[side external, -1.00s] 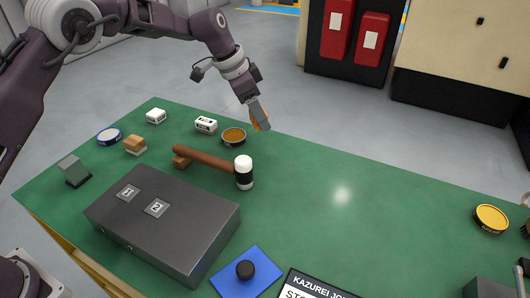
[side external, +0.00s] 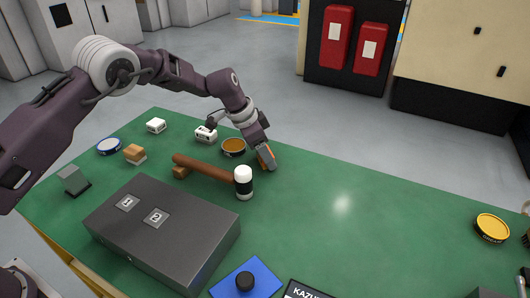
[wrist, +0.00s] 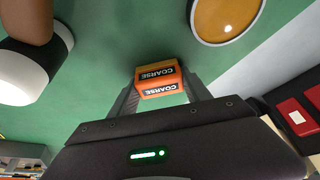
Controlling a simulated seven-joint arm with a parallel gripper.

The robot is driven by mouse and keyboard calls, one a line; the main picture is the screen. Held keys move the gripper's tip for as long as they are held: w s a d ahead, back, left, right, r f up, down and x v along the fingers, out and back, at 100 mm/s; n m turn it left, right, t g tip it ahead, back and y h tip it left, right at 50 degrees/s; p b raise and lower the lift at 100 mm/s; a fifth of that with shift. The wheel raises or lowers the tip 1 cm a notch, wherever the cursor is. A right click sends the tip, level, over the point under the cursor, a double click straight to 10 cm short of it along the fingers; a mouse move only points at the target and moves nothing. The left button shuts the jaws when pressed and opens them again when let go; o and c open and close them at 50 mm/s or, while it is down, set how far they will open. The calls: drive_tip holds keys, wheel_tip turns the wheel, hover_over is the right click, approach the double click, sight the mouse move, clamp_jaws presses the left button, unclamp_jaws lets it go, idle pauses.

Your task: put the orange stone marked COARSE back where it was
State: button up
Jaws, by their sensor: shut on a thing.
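The orange stone marked COARSE (wrist: 158,78) is between my fingertips in the wrist view, with its label readable. My gripper (side external: 267,158) is shut on it, low over the green table's far side, right of the brown round tin. An orange sliver of the stone (side external: 262,161) shows beside the fingers in the side view. I cannot tell whether the stone touches the table.
The tin (side external: 233,147) stands close left of my gripper. A mallet (side external: 244,182) with white and black head lies just in front. A grey case (side external: 160,240) fills the front left.

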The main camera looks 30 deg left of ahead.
drive_tip(key=o, duration=1.3)
drive_tip(key=v, duration=1.2)
drive_tip(key=shift+r, duration=0.1)
drive_tip(key=shift+r, duration=0.1)
drive_tip(key=s+a+r+n+t, duration=0.1)
drive_tip(key=s+a+r+n, duration=0.3)
drive_tip(key=s+r, duration=1.1)
drive_tip(key=s+a+f+n+y, duration=0.1)
drive_tip(key=s, duration=0.7)
drive_tip(key=s+a+f+n+t+y, duration=0.1)
drive_tip(key=s+a+n, duration=0.1)
drive_tip(key=s, duration=0.7)
drive_tip(key=s+a+f+n+y, duration=0.1)
drive_tip(key=s+a+f+n, duration=0.1)
drive_tip(key=s, duration=0.6)
drive_tip(key=shift+s+a, duration=0.1)
drive_tip(key=shift+s, duration=0.2)
